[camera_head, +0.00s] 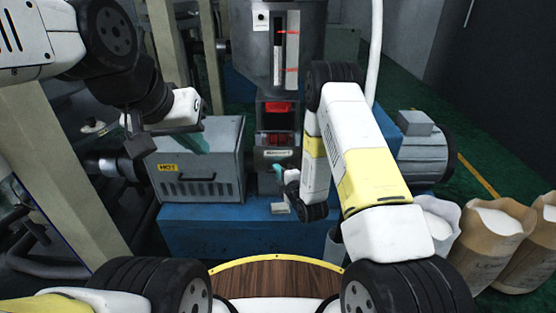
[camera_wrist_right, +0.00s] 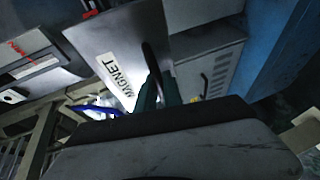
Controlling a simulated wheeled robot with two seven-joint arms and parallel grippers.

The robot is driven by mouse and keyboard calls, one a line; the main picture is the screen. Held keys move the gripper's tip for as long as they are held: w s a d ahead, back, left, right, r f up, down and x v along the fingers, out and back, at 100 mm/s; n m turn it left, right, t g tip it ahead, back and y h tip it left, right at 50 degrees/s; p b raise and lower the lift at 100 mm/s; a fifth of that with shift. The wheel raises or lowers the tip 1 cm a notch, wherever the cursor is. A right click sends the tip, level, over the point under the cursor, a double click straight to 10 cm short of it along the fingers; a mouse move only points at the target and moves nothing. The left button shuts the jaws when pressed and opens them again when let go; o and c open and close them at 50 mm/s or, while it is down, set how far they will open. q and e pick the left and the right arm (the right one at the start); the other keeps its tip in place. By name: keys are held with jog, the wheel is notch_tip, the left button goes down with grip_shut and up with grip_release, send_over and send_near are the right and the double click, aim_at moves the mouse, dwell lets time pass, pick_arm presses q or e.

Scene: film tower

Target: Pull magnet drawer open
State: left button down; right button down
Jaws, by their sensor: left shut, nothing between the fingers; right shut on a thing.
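The magnet drawer front (camera_head: 272,155) is a grey plate low on the grey machine column, below its red parts. In the right wrist view the plate (camera_wrist_right: 110,45) carries a white "MAGNET" label (camera_wrist_right: 118,82) and a dark bar handle (camera_wrist_right: 151,60). My right gripper (camera_head: 281,171) is at this front; in the right wrist view its teal fingers (camera_wrist_right: 158,92) are shut on the handle. How far the drawer stands out cannot be told. My left gripper (camera_head: 196,143) is shut and empty, above the grey box with the "HOT" label.
The grey "HOT" box (camera_head: 167,182) with a dark handle stands left of the drawer on a blue base (camera_head: 225,240). A motor (camera_head: 422,155) is at the right, with open sacks (camera_head: 490,230) in front of it. A wooden surface (camera_head: 275,277) lies near my base.

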jog(key=c, duration=1.5)
grip_release()
jog(key=v, duration=0.7)
jog(key=shift+s+d, duration=0.15)
jog(key=shift+s, duration=0.15)
jog(key=shift+r, duration=0.2)
